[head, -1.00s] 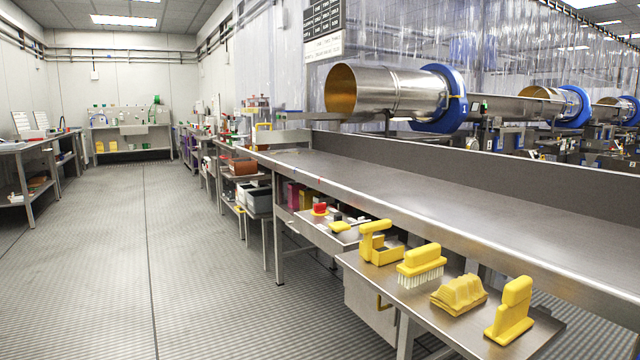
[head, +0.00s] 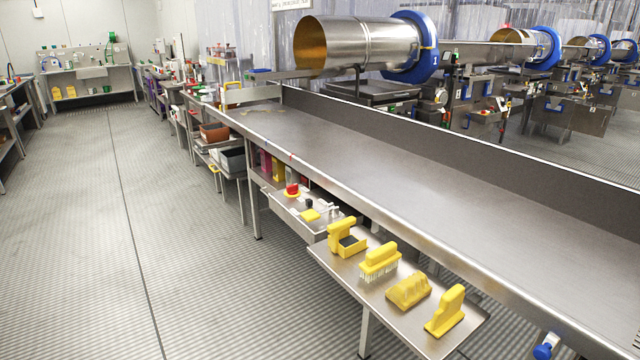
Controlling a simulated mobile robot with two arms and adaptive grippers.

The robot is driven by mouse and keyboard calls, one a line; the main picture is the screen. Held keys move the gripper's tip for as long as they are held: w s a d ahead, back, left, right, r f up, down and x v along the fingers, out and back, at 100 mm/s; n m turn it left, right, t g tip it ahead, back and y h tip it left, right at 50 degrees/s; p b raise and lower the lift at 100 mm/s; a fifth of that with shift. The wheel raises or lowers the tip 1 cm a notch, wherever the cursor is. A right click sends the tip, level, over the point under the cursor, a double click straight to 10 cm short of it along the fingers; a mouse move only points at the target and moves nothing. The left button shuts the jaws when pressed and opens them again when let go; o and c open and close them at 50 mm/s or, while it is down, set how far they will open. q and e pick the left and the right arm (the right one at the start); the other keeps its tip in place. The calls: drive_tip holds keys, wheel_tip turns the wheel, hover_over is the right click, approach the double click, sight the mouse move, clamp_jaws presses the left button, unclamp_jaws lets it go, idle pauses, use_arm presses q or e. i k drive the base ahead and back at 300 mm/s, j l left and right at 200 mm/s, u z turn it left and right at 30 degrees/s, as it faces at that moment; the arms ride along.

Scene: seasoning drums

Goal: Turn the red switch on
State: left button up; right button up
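Small red spots (head: 484,112) also show on a machine at the back right; I cannot tell whether one is a switch. Neither of my grippers is in view.
The long steel table (head: 330,150) runs diagonally across the view. A lower shelf (head: 375,305) holds several yellow brushes and scrapers. A large metal drum (head: 355,45) with a blue ring stands behind. The ribbed floor (head: 90,230) at left is clear.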

sight(291, 189)
drive_tip(key=i+j+z, duration=0.65)
drive_tip(key=j+z, duration=0.25)
drive_tip(key=l, duration=0.1)
